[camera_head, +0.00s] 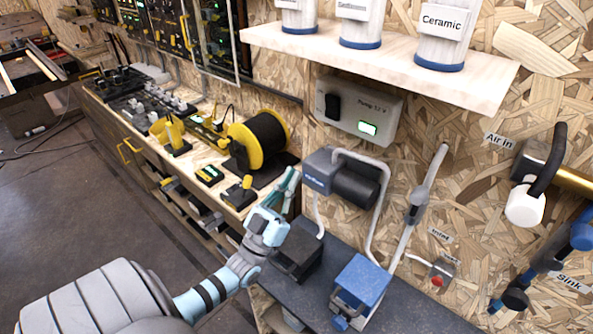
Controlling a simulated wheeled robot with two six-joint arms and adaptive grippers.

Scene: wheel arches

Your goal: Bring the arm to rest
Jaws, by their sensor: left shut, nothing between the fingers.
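My left arm (215,287) comes in from the lower left. Its light-blue and grey wrist reaches up beside the front of the workbench. My left gripper (291,178) has teal fingers that point up and away. The fingers are close together and hold nothing that I can see. They are in front of the gap between the wooden bench and the pump, and I cannot tell whether they touch anything. My right gripper does not show.
A yellow cable reel (247,145) stands left of the fingers. The pump (350,180), a dark block (297,255) and a blue box (363,278) are to the right, near a dark shelf (420,315). A wooden shelf (375,62) holds labelled jars. Floor (95,215) is open at left.

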